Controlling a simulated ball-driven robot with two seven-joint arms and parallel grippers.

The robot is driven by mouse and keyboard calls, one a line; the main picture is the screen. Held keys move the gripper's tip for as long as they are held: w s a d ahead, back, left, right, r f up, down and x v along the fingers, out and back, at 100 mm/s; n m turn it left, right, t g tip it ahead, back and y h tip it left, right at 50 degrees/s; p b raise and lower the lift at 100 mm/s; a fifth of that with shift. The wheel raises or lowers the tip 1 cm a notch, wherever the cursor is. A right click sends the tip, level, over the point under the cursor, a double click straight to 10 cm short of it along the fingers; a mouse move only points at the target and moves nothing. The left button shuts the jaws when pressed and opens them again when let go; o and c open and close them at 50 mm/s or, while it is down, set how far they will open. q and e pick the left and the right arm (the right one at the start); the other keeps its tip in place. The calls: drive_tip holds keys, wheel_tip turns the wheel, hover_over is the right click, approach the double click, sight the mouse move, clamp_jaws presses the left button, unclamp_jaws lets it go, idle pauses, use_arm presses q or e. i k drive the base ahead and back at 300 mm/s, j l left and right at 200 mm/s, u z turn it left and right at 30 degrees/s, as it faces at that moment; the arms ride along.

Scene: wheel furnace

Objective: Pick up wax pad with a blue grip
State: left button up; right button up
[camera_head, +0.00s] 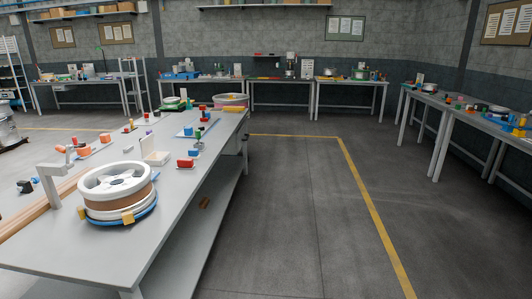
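Neither of my grippers is in view. Several small blocks with red and blue parts lie along the right side of the long grey workbench (165,205). Among them, a blue piece (194,153) lies just behind a red block (185,162). Farther back, another blue piece (188,131) stands beside a red piece (203,120). All are too small for me to tell which one is the wax pad with a blue grip.
A white wheel on a round base (118,190) with a blue rim stands at the bench's near end. Other workbenches (345,82) line the walls. The grey floor (280,200) right of the bench is clear, with a yellow line (365,203).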

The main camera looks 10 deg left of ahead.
sight(194, 154)
drive_tip(key=i, duration=1.25)
drive_tip(key=i+u, duration=0.1)
drive_tip(key=i, duration=1.1)
drive_tip(key=i+u, duration=0.3)
drive_tip(key=u, duration=0.15)
drive_tip(key=i+u, duration=0.3)
drive_tip(key=u, duration=0.2)
drive_tip(key=i+l+u, duration=0.2)
drive_tip(key=u, duration=0.25)
drive_tip(key=i+l+u, duration=0.3)
drive_tip(key=u, duration=0.6)
